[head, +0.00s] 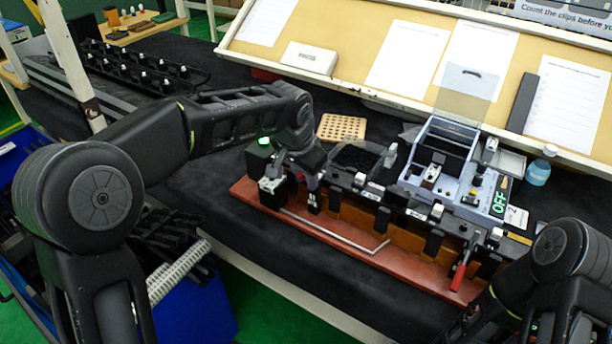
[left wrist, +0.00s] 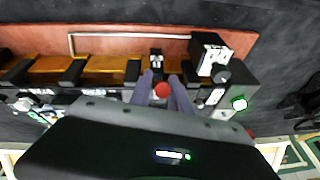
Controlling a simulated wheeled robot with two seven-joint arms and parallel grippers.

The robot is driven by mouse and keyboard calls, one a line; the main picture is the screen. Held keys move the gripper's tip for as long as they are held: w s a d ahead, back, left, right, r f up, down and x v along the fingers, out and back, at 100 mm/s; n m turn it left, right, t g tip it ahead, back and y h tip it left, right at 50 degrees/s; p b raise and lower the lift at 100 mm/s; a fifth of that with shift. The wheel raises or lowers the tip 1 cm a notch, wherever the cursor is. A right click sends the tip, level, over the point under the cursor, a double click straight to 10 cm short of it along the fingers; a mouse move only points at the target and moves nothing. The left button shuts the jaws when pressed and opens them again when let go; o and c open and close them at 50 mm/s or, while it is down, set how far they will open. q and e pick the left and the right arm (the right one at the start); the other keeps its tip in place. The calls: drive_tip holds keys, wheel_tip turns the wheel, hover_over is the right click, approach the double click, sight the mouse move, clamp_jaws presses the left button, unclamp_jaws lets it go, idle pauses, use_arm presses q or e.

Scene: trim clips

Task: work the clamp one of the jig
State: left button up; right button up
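The jig is a long assembly of black clamp blocks and orange-brown strips on a red base board (head: 345,248). My left gripper (head: 313,182) reaches down at the jig's left end in the head view. In the left wrist view its two grey-purple fingers (left wrist: 163,85) stand on either side of a red clamp knob (left wrist: 162,91), which fills the gap between them. The clamp's lower part is mostly hidden by the fingers. Another clamp with a red handle (head: 458,277) stands at the jig's right end. My right arm shows at the lower right; its fingers cannot be made out.
A black box with a lit green button (head: 264,141) stands at the jig's left end. Behind the jig are a grey-blue device (head: 440,165) with an OFF display, a tan perforated block (head: 341,127) and a blue bottle (head: 538,172). A sloped board with papers (head: 408,58) lies beyond.

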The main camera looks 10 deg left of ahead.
use_arm(q)
drive_tip(key=shift+o, duration=1.3)
drive_tip(key=b+v, duration=0.1)
drive_tip(key=v, duration=0.6)
drive_tip(key=shift+s+r, duration=0.15)
drive_tip(key=shift+r, duration=0.2)
